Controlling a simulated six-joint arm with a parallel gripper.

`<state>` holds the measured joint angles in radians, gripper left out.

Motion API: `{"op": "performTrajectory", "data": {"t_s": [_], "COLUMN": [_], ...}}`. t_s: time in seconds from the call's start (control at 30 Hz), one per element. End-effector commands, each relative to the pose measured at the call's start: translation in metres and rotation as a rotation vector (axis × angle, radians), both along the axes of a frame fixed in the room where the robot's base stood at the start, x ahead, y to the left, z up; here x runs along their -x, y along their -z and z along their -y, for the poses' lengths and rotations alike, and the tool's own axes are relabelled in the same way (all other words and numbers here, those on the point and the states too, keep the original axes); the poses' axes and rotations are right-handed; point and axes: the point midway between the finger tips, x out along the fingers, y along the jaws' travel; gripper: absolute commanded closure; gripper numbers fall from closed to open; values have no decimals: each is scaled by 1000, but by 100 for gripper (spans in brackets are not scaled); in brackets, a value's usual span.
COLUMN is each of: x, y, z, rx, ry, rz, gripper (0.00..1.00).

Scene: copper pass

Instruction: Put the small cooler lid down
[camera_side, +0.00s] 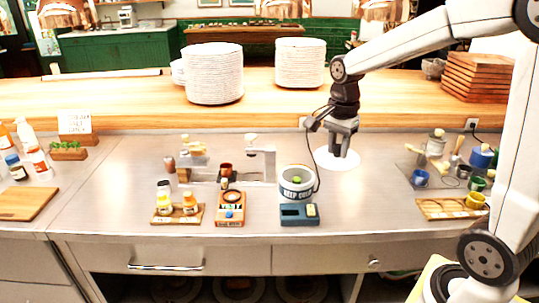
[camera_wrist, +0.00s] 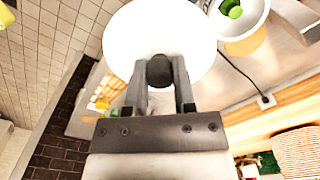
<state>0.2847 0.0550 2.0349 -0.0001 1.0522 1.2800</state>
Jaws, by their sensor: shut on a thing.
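The small cooler lid (camera_side: 337,160) is a flat white disc at the right of the small cooler. In the wrist view the lid (camera_wrist: 165,30) has a dark knob, and my gripper (camera_wrist: 160,75) is shut on that knob. In the side view my gripper (camera_side: 341,146) points down over the lid. I cannot tell whether the lid touches the counter. The small cooler (camera_side: 297,188) is a round white tub with dark lettering, standing open with a green thing (camera_side: 297,180) inside. The green thing also shows in the wrist view (camera_wrist: 231,9).
A blue scale-like box (camera_side: 299,215) stands in front of the cooler. A tray with cups (camera_side: 450,208) is at the right. Bottles on a wooden board (camera_side: 177,216) and an orange-brown device (camera_side: 230,209) stand left. Plate stacks (camera_side: 214,75) stand on the wooden ledge behind.

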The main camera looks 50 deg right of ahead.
Motion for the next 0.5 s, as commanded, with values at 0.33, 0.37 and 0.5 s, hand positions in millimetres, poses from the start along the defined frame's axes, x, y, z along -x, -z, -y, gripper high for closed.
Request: {"op": "performTrajectory", "data": {"t_s": [0.33,0.37,0.5], "x": [-26,-29,-46], "y": [15,17,31], "z": [22,25,42], "rx": [0,0,-1], "ry": [-86,-100,-169], "rz": [-1,-1,-2], "gripper": [100,100,100]}}
